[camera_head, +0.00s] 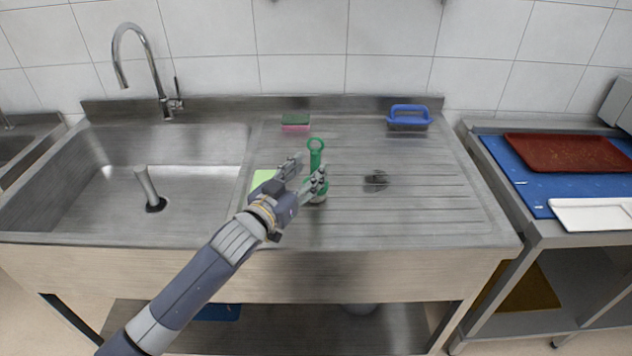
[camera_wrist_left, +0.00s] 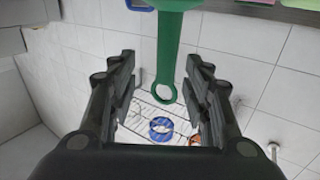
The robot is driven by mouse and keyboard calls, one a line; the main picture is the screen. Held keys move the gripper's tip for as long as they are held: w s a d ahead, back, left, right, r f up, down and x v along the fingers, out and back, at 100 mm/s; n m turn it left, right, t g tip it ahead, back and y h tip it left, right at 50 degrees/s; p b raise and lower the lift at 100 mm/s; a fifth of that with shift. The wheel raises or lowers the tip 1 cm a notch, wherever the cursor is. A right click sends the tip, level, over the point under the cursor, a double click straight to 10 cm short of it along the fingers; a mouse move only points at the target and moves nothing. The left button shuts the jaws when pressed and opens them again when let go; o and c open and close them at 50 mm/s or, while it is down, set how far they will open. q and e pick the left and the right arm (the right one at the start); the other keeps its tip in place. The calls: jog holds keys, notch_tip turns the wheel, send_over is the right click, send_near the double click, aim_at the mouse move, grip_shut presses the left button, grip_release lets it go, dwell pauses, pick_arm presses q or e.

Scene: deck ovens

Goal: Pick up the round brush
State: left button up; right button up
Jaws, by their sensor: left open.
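The round brush (camera_head: 315,158) is green and stands upright on the ribbed steel drainboard, with a ring at the top of its handle. Its lower part is partly hidden by my left gripper (camera_head: 307,172). That gripper is open, with its fingers close to the handle. In the left wrist view, the green handle (camera_wrist_left: 166,50) hangs in from the top, its ring between the two open fingers of my gripper (camera_wrist_left: 163,68). I see gaps on both sides there and cannot tell of any contact. My right gripper is not in view.
A green and pink sponge (camera_head: 295,123) and a blue-handled brush (camera_head: 408,118) lie at the back of the drainboard (camera_head: 450,200). A light green cloth or pad (camera_head: 262,178) is partly behind my gripper. The sink basin (camera_head: 200,165) is left; trays (camera_head: 565,153) stand right.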

aim_at(312, 162)
pick_arm(q)
jog(key=shift+w, duration=0.25)
jog(key=x, duration=0.2)
jog(key=p+x, duration=0.1)
jog(key=shift+w, duration=0.5)
jog(key=shift+w+d, duration=0.25)
jog(key=shift+w, duration=0.2)
jog(key=shift+f, duration=0.1)
grip_shut()
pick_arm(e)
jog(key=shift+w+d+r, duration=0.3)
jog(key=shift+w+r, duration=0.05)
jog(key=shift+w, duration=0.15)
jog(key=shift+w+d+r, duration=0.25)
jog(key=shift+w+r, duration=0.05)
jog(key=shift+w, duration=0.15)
